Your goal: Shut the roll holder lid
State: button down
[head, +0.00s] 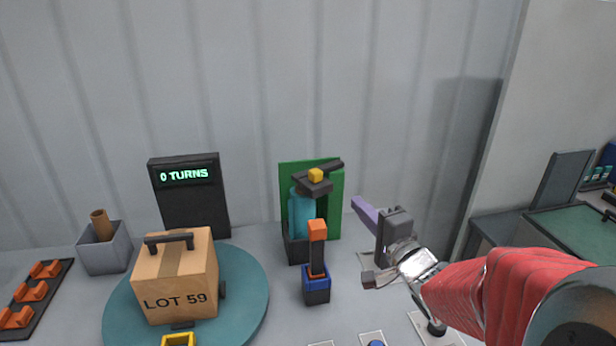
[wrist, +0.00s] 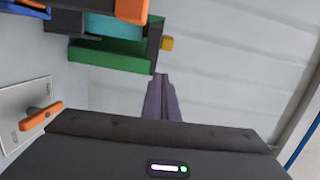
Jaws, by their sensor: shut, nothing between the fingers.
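The roll holder has a green back panel (head: 333,221) and a dark base, and a teal roll (head: 301,216) stands in it. Its dark lid (head: 314,186), with a yellow knob (head: 315,175), is at the top above the roll; I cannot tell its exact angle. In the wrist view the green panel (wrist: 108,62), teal roll (wrist: 112,26) and yellow knob (wrist: 167,43) are at the top. My gripper (head: 358,203) has purple fingers, shut and empty, to the right of the holder and apart from it. Its fingertips (wrist: 162,78) point towards the holder.
An orange-topped lever on a blue and dark block (head: 316,290) stands in front of the holder. At left, a box marked LOT 59 (head: 174,277) sits on a teal turntable (head: 249,283) before a display (head: 190,205). An orange handle (wrist: 41,116) shows in the wrist view.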

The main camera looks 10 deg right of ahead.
aim_at(314, 188)
jog(key=s+n+y, duration=0.1)
jog(key=y, duration=0.1)
jog(key=s+r+n+g+y, duration=0.1)
jog(key=y, duration=0.1)
jog(key=shift+s+d, duration=0.15)
jog(key=shift+s, duration=0.2)
jog(key=shift+w, duration=0.1)
jog(key=x, duration=1.3)
jog(key=shift+w+a, duration=0.2)
jog(key=shift+w, duration=0.15)
jog(key=shift+w+a, duration=0.4)
jog(key=shift+a, duration=0.35)
jog(key=shift+w+a, duration=0.35)
jog(key=shift+a, duration=0.35)
